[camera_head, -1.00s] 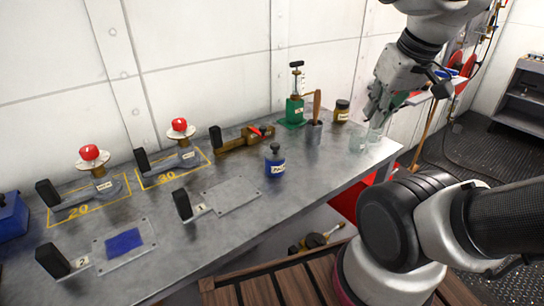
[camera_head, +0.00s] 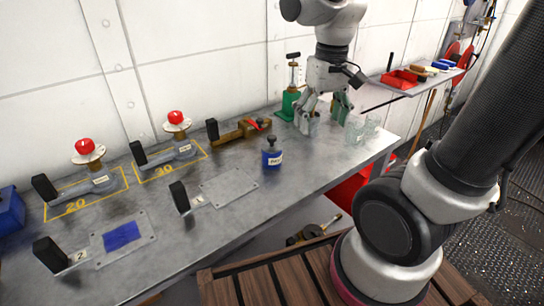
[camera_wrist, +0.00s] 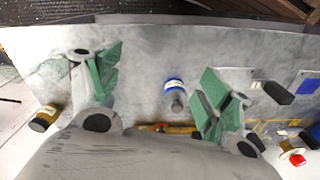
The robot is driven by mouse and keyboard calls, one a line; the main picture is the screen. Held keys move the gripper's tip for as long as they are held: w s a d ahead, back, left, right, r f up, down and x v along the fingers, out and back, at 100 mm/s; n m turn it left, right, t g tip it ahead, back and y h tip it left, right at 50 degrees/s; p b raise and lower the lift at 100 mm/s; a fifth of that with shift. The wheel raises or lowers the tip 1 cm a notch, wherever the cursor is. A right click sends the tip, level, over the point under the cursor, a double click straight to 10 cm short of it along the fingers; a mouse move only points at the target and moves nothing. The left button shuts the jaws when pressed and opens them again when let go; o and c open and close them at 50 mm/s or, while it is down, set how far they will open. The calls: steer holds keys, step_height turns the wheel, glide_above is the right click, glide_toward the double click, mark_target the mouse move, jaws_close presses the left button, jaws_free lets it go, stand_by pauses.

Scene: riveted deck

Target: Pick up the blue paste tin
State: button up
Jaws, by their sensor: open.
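The blue paste tin (camera_head: 272,156) stands upright on the metal bench, with a dark knobbed top and a white label. In the wrist view the tin (camera_wrist: 174,88) appears between the finger pads, nearer the right one, and apart from them. My gripper (camera_head: 326,112) is over the bench to the right of and behind the tin, pointing down. Its green-padded fingers are spread wide with nothing between them, as the wrist view also shows (camera_wrist: 158,68).
A green pump (camera_head: 290,102) stands just left of my gripper. Bench around the tin is clear.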

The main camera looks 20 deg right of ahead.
mark_target(272, 145)
steer(key=w+a+f+m, duration=0.2)
steer(key=w+m, duration=0.1)
steer(key=m, duration=0.2)
steer(key=w+a+f+m, duration=0.2)
steer(key=w+a+m, duration=0.1)
steer(key=w+m, duration=0.1)
steer(key=w+a+f+m, duration=0.2)
steer(key=w+a+m, duration=0.1)
steer(key=m, duration=0.3)
steer(key=shift+w+m+g, duration=0.3)
steer(key=shift+w+m, duration=0.1)
steer(key=m, duration=0.2)
steer(key=shift+w+a+m, duration=0.1)
steer(key=shift+m, duration=0.2)
steer(key=shift+f, duration=0.2)
steer(key=shift+m, duration=0.3)
steer(key=f, duration=0.7)
steer(key=shift+w+f, duration=0.2)
steer(key=shift+f, duration=0.05)
steer(key=shift+c, duration=0.5)
steer(key=c, duration=1.2)
